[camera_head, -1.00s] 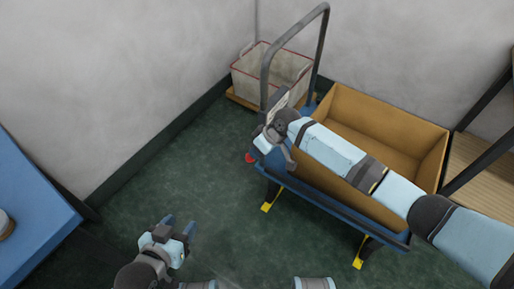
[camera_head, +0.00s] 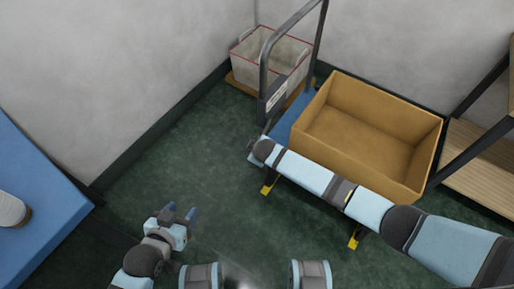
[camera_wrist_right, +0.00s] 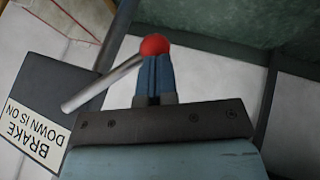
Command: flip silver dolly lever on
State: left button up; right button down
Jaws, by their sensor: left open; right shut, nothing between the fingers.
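The silver lever (camera_wrist_right: 100,84) with a red ball knob (camera_wrist_right: 155,45) shows in the right wrist view, which is upside down. The lever slants from beside a brake label (camera_wrist_right: 38,124), "BRAKE DOWN IS ON", with its knob towards the floor side. My right gripper (camera_wrist_right: 155,62) is shut and empty, its blue fingertips at the knob; I cannot tell whether they touch. In the head view my right arm hides the knob at the near left corner of the dolly (camera_head: 295,104). My left gripper (camera_head: 182,213) is open and empty, over the floor, away from the dolly.
A tan box (camera_head: 374,101) rides on the dolly, beside its upright handle (camera_head: 320,40). A red-edged basket (camera_head: 250,66) stands behind. A wooden shelf (camera_head: 478,163) is at right and a blue tabletop (camera_head: 35,190) at left. Green floor between is clear.

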jog(key=shift+w+d+f, duration=0.2)
jog(key=shift+f, duration=0.15)
jog(key=shift+d+f, duration=0.1)
dwell(0.3)
pick_arm(q)
jog(key=shift+r, duration=0.15)
